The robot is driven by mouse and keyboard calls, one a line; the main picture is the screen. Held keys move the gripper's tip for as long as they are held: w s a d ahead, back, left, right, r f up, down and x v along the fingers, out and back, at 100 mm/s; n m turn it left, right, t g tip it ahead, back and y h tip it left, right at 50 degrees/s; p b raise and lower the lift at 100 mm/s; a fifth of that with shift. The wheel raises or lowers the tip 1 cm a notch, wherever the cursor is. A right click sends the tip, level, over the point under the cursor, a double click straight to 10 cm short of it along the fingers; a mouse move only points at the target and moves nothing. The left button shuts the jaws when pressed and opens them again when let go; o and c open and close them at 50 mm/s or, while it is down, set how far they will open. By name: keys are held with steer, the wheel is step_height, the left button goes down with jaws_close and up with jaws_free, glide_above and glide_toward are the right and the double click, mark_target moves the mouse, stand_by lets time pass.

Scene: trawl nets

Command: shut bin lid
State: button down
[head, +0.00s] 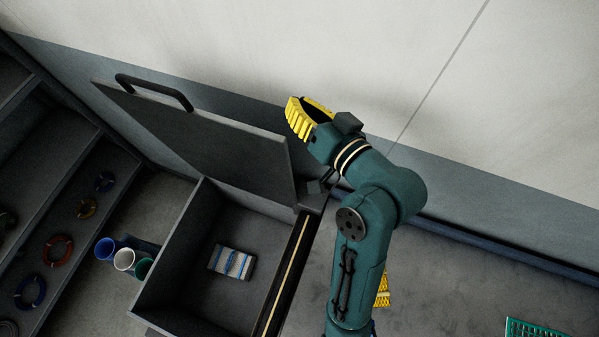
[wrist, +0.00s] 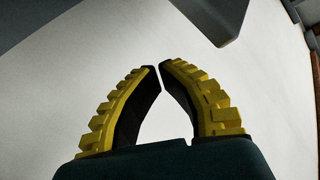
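The bin (head: 170,277) is a dark grey open box in the lower middle of the head view. Its lid (head: 200,135) stands raised at the back, with a black bar handle (head: 153,90) along its upper edge. The bin's inside is exposed. My gripper (head: 297,101), with yellow ribbed fingers, is to the right of the lid, near the wall, and appears apart from it. In the wrist view my gripper's fingertips (wrist: 159,66) nearly meet, with nothing between them. A grey corner (wrist: 215,18) at the top there may be the lid.
A grey-and-blue striped bundle (head: 232,262) lies in the bin. Blue, white and green cups (head: 123,259) stand left of it, beside shelves with coloured rings (head: 57,249). A pale wall is behind. A yellow piece (head: 382,289) and a green grid (head: 540,331) lie on the right floor.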

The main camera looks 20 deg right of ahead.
steer(key=s+d+f+m+y+b, duration=0.2)
steer(key=s+f+m+b, duration=0.1)
steer(key=f, duration=0.5)
steer(key=s+d+f+m+y+b, duration=0.1)
steer(key=s+d+f+m+b, duration=0.15)
steer(key=f, duration=0.65)
steer(key=s+d+f+m+y+b, duration=0.2)
steer(key=s+f+m+b, duration=0.1)
steer(key=f, duration=0.5)
steer(key=w+a+p, duration=0.2)
steer(key=w+a, duration=0.4)
steer(key=a, duration=0.1)
steer(key=shift+w+a+r, duration=0.2)
steer(key=shift+w+a, duration=0.05)
steer(key=shift+a, duration=0.1)
steer(key=shift+n, duration=0.25)
